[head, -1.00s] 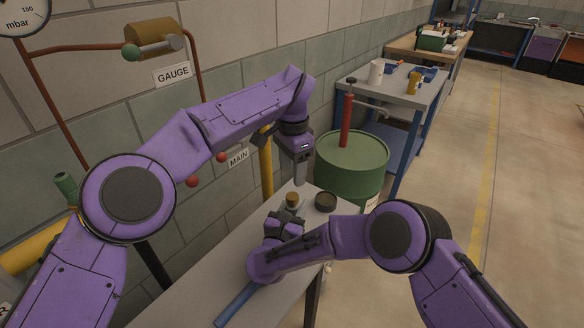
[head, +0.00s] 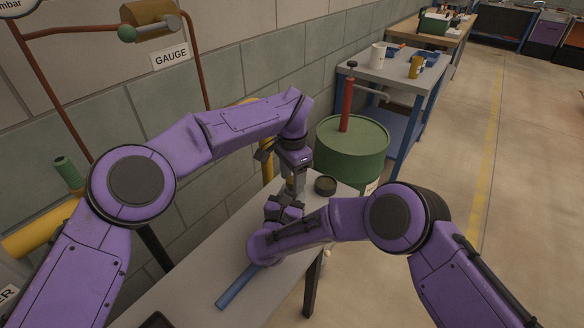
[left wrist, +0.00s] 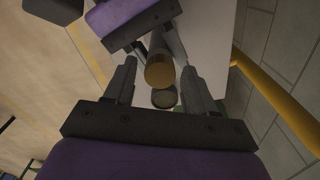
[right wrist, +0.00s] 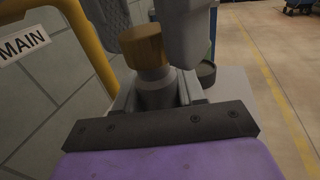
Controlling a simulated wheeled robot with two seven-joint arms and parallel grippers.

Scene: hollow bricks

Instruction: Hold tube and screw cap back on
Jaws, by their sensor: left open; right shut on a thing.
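The brass-brown cap (right wrist: 143,46) sits on top of the grey tube (right wrist: 181,86) in the right wrist view. My right gripper (head: 284,212) is shut on the tube below the cap, above the table. My left gripper (head: 292,182) points down from above and is open. In the left wrist view the cap (left wrist: 159,72) shows between the two spread fingers of my left gripper (left wrist: 157,82). I cannot tell whether the fingers touch it. The grippers hide most of the tube in the head view, and its threads are not visible.
A dark round dish (head: 325,185) stands on the table (head: 190,292) right beside the grippers. A blue bar (head: 238,287) lies nearer on the table. A green drum (head: 352,150) with a red pump stands behind. The wall and a yellow pipe (head: 267,170) are close on the left.

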